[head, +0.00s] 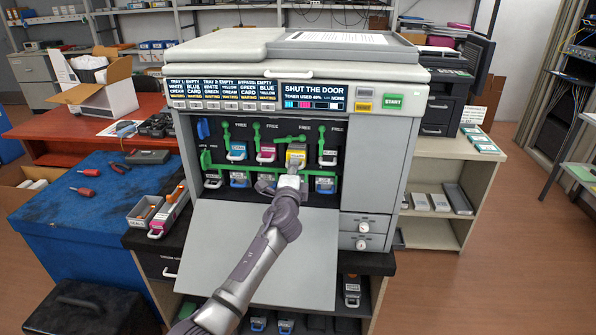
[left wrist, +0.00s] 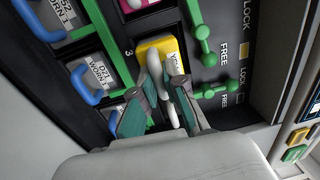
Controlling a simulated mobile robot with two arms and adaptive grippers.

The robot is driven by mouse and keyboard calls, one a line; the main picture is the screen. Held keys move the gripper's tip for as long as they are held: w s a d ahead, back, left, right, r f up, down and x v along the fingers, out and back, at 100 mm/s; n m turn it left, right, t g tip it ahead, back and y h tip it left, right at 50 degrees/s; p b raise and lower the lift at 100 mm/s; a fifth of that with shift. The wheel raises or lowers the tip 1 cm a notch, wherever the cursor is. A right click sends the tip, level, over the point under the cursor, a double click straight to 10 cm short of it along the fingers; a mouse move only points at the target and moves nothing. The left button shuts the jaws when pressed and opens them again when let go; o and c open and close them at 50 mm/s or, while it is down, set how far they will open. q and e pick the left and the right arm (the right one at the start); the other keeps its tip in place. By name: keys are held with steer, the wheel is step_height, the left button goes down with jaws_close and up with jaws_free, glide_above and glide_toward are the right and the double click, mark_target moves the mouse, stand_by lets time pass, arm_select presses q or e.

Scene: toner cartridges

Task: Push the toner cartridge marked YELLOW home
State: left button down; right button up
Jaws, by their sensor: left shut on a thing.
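The yellow toner cartridge (head: 297,153) sits in the third slot of the printer's upper row. It also shows in the left wrist view (left wrist: 176,48), with a pale loop handle (left wrist: 155,72) on its front. My left gripper (head: 292,174) is in front of it, and in the left wrist view its fingers (left wrist: 165,105) are closed around the handle. The fingers hide part of the cartridge's front, and I cannot tell how deep it sits. The green lever (head: 290,139) above it lies roughly level. My right gripper is not in view.
Cyan (head: 237,151), magenta (head: 266,151) and black (head: 329,156) cartridges stand in the other upper slots. A green bar (head: 250,171) runs below them, over units with blue handles (left wrist: 88,85). The printer's grey door (head: 225,250) hangs open below. The screen (head: 312,96) reads "SHUT THE DOOR".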

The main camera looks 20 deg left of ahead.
arm_select(q)
steer(key=shift+w+a, duration=0.2)
steer(key=shift+w, duration=0.5)
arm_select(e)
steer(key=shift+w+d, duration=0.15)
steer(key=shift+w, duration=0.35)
arm_select(q)
steer(key=shift+s, duration=0.1)
steer(key=c, duration=1.2)
jaws_free()
steer(key=shift+r, duration=0.1)
steer(key=shift+o, duration=0.6)
steer(key=shift+f, duration=0.3)
steer(key=o, duration=0.4)
steer(key=shift+r, duration=0.1)
steer(key=shift+c, duration=0.2)
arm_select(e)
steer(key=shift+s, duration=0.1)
arm_select(q)
steer(key=shift+r, duration=0.1)
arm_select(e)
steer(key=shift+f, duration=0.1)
arm_select(q)
steer(key=shift+s, duration=0.15)
